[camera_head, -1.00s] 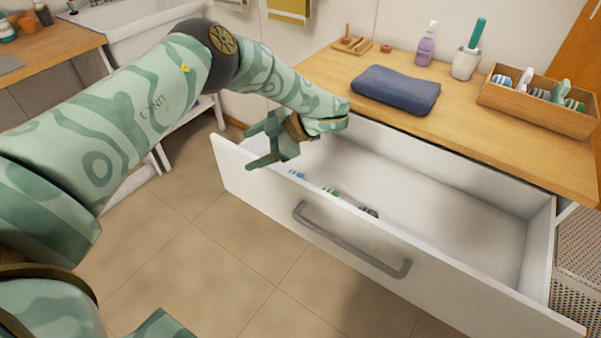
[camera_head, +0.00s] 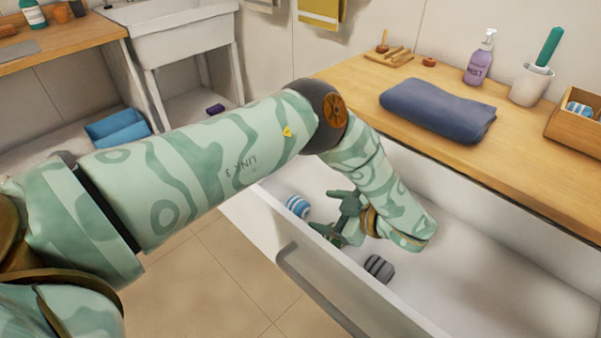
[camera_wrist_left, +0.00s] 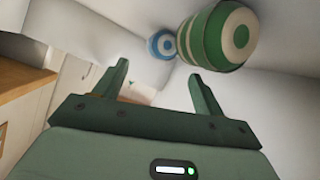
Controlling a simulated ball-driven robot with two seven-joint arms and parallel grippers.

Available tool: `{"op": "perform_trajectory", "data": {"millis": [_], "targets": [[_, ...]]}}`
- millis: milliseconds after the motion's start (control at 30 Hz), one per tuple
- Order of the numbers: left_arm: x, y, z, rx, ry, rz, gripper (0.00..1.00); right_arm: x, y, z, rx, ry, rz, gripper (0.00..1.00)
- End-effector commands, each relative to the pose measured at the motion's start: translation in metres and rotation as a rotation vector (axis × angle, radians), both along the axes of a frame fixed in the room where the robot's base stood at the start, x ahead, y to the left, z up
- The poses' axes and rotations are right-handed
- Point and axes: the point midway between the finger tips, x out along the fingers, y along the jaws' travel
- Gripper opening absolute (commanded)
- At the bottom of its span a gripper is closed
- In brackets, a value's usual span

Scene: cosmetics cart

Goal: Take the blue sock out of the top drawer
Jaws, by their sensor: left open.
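The blue-and-white striped rolled sock (camera_head: 297,206) lies in the left end of the open white top drawer (camera_head: 480,270). It also shows in the left wrist view (camera_wrist_left: 162,44), beyond my open fingers. My left gripper (camera_head: 330,213) is inside the drawer area, open and empty, just right of the blue sock and apart from it. A green-and-white rolled sock (camera_wrist_left: 219,38) is large and close in the left wrist view, near the right finger. In the head view the gripper mostly hides it. A dark grey striped sock (camera_head: 379,268) lies farther right. My right gripper is out of view.
The wooden counter (camera_head: 520,130) above the drawer holds a folded dark blue towel (camera_head: 437,108), a purple pump bottle (camera_head: 480,58), a white cup (camera_head: 531,86) and a wooden box (camera_head: 575,128). The drawer front with its handle (camera_head: 310,290) stands on the near side. The drawer's right part is empty.

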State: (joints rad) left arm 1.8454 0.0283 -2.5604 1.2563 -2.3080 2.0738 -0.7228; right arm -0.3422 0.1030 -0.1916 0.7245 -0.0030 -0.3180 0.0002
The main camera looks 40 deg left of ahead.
Motion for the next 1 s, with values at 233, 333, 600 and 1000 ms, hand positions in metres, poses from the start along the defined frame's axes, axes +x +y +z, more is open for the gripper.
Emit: {"op": "perform_trajectory", "data": {"millis": [233,333,600,1000], "targets": [[0.0,0.022,-0.013,-0.001,0.002,0.001,0.7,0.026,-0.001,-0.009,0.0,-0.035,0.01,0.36],[-0.001,0.035,-0.022,-0.001,0.004,0.002,0.7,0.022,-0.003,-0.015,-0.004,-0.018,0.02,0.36],[-0.003,0.065,-0.035,-0.002,0.0,0.0,0.7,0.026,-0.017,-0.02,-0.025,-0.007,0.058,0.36],[-0.002,0.065,-0.033,-0.002,-0.001,0.0,0.23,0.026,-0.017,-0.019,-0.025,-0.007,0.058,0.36]]}}
